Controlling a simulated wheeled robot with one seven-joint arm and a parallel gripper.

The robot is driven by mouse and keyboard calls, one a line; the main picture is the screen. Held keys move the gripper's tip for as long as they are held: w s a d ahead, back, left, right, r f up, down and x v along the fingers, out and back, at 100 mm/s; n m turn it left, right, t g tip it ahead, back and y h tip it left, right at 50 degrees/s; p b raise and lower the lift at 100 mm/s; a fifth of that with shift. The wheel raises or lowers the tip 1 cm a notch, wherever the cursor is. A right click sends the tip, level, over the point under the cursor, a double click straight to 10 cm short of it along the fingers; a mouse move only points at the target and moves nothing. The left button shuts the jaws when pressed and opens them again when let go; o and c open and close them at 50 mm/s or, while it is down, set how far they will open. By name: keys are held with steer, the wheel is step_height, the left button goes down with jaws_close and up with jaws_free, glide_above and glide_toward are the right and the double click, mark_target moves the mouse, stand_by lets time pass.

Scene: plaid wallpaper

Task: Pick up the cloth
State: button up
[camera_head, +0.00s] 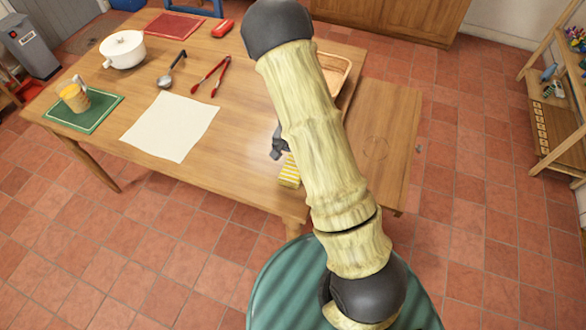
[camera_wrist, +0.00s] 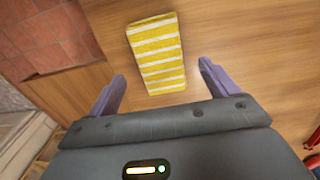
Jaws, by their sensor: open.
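The cloth (camera_wrist: 156,52) is yellow with white stripes and lies folded on the wooden table in the wrist view. In the head view the cloth (camera_head: 289,172) lies near the table's front right edge, partly hidden by my arm. My gripper (camera_wrist: 158,85) is open, with its two purple-grey fingers spread wide. In the wrist view the near end of the cloth shows between the fingertips, with gaps on both sides. In the head view only part of my gripper (camera_head: 278,145) shows beside my arm, over the table. I cannot tell its height above the cloth.
The table (camera_head: 235,150) also holds a white sheet (camera_head: 172,126), red tongs (camera_head: 209,77), a ladle (camera_head: 171,70), a white pot (camera_head: 122,50), a yellow mug (camera_head: 74,97) on a green mat (camera_head: 100,116) and a wooden tray (camera_head: 342,64). Bare tabletop lies left of the cloth.

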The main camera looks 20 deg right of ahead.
steer(key=shift+w+f+p, duration=0.15)
steer(key=shift+f+p, duration=0.15)
steer(key=shift+f, duration=2.3)
steer(key=c, duration=1.1)
steer(key=shift+o, duration=0.2)
step_height(320, 180, up, 10)
